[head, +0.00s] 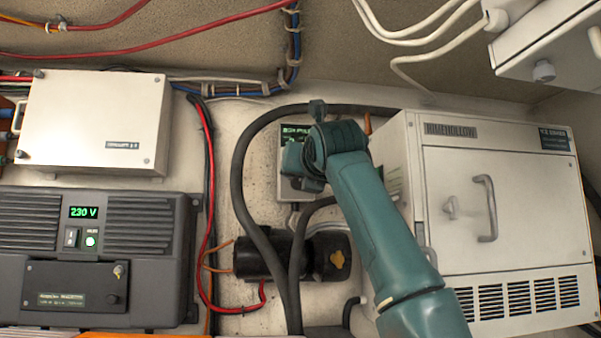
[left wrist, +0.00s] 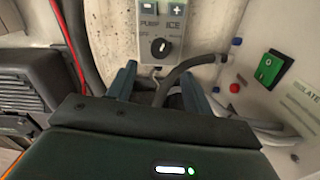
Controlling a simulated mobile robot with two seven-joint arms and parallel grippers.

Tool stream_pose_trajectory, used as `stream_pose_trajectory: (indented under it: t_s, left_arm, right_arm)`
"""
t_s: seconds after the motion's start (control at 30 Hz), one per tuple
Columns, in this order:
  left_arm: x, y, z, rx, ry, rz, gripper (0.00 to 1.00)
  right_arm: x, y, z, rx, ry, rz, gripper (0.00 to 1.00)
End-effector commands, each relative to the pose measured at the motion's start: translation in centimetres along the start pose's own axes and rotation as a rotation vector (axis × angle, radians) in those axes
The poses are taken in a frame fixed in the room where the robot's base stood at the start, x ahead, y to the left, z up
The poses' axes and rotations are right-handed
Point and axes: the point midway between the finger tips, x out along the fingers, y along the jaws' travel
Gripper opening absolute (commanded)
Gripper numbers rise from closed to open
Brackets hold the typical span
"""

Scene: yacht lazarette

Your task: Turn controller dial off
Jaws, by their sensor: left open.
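The controller (head: 291,133) is a small light grey panel with a green display, on the back wall behind my arm in the head view. In the left wrist view, the controller (left wrist: 182,22) shows minus and plus buttons above a round black dial (left wrist: 160,48). In the head view my arm covers the dial, and the fingertips are hidden.
Thick black hoses (head: 243,165) loop beside and below the controller. A white cabinet (head: 505,190) stands close on the right; its side carries a green switch (left wrist: 269,69). A dark pump (head: 270,257) sits below. A black inverter (head: 140,235) and white box (head: 95,120) are left.

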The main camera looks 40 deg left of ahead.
Motion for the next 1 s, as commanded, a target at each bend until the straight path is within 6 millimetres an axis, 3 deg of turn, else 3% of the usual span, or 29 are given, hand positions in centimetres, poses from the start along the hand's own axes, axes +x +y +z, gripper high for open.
stream_pose_trajectory:
  t_s: [0.1, 0.4, 0.8, 1.0]
  left_arm:
    - [2.5, 0.1, 0.6, -0.001, 0.002, -0.001, 0.51]
    - [6.3, 0.1, 0.3, 0.0, 0.0, 0.0, 0.51]
    - [7.0, 0.0, 0.0, 0.001, -0.001, 0.001, 0.5]
    - [7.0, 0.0, 0.0, 0.0, -0.001, 0.001, 0.34]
  right_arm:
    - [-0.8, -0.1, -1.0, -0.026, -0.016, 0.005, 0.36]
    - [-1.5, -0.1, -1.7, -0.075, -0.041, 0.012, 0.36]
    - [-1.3, 0.5, -1.5, -0.072, -0.047, 0.028, 0.36]
    - [-1.2, 0.4, -1.6, -0.064, -0.043, 0.029, 0.36]
